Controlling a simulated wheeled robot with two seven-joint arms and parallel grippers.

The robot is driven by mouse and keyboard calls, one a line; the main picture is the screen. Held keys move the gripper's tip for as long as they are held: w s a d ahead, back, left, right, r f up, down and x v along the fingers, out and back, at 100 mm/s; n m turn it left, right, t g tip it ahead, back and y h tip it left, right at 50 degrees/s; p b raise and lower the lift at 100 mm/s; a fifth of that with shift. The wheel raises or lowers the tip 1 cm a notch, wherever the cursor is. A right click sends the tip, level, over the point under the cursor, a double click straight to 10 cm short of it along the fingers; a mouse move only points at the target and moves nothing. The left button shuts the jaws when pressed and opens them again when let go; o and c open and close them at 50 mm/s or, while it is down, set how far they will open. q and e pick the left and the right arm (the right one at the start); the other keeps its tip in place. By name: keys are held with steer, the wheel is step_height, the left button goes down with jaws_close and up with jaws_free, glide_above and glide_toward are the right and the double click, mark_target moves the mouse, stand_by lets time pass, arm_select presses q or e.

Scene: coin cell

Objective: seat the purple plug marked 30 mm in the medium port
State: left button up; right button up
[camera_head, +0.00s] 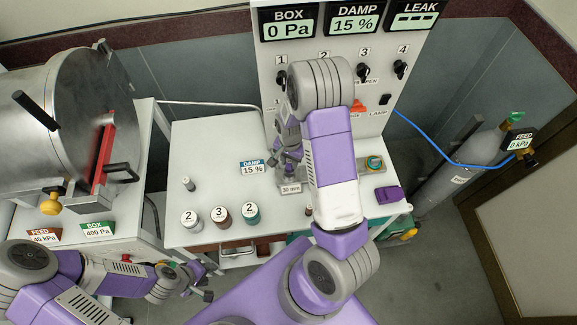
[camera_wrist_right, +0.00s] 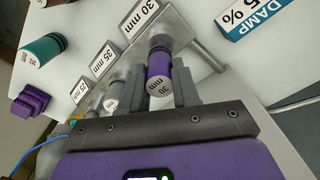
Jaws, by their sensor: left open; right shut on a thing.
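The purple plug (camera_wrist_right: 158,68) marked 30 mm is held between the fingers of my right gripper (camera_wrist_right: 161,88) in the right wrist view. Its marked end faces the camera. Its far end meets the metal rack (camera_wrist_right: 182,30) by the 30 mm label (camera_wrist_right: 139,18); how deep it sits cannot be told. Labels for 35 mm (camera_wrist_right: 104,60) and 25 mm (camera_wrist_right: 79,93) stand along the same rack. In the head view my right gripper (camera_head: 290,168) is over the table and my arm hides most of the rack. My left gripper (camera_head: 200,282) is open and empty at lower left.
A teal plug (camera_wrist_right: 40,53) and a purple ribbed block (camera_wrist_right: 30,100) lie beside the rack. A DAMP sign (camera_head: 252,167) is left of the rack. The control panel (camera_head: 375,115) rises behind.

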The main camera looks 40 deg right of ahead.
mark_target(289, 166)
steer(key=shift+w+f, duration=0.15)
steer(key=shift+f, duration=2)
steer(key=shift+f+b, duration=0.25)
steer(key=shift+b, duration=0.05)
steer(key=o, duration=1)
steer(key=shift+r, duration=0.1)
steer(key=shift+o, duration=0.2)
steer(key=shift+r, duration=0.1)
